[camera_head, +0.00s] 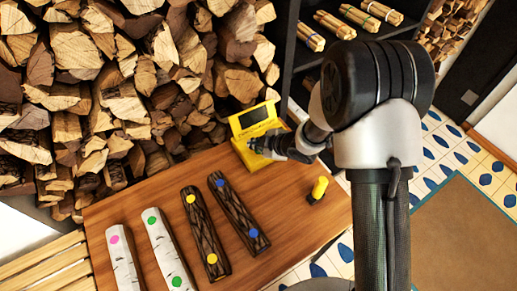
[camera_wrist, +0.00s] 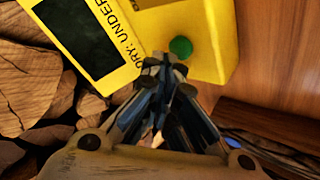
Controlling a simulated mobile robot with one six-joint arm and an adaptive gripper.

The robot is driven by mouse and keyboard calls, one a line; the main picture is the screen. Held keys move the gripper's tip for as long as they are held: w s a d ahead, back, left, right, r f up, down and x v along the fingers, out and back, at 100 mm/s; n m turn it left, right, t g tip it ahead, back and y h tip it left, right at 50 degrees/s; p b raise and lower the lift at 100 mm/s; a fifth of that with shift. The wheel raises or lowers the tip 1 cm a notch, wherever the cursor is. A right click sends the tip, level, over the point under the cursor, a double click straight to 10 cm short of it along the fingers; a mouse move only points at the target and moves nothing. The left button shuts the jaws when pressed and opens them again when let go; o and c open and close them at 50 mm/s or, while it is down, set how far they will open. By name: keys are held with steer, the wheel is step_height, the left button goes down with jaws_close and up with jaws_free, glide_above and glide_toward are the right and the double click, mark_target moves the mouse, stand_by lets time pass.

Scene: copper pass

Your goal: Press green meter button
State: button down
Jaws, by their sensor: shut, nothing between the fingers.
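The yellow meter (camera_head: 245,155) with a dark screen stands on the back part of the wooden table. In the wrist view the meter (camera_wrist: 215,70) fills the top, with its screen at the left and the round green button (camera_wrist: 181,47) on its face. My gripper (camera_head: 254,146) reaches in from the right over the meter's lower face, and the button is hidden in the head view. In the wrist view my gripper (camera_wrist: 161,64) is shut and empty, its tips just below and left of the button. I cannot tell whether they touch the meter.
The table (camera_head: 280,205) holds several split logs with coloured dots, such as a dark one with blue dots (camera_head: 238,212), and a small yellow and black object (camera_head: 318,189). Stacked firewood (camera_head: 130,90) rises directly behind. A dark shelf (camera_head: 305,60) with stick bundles stands behind my arm.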

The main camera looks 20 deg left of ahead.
mark_target(257, 151)
steer(key=shift+f, duration=0.1)
steer(key=shift+f+b, duration=0.4)
steer(key=shift+r, duration=0.1)
stand_by(0.3)
steer(key=shift+r+p, duration=0.4)
steer(key=shift+p, duration=0.05)
step_height(257, 151, up, 6)
steer(key=p, duration=0.5)
stand_by(0.4)
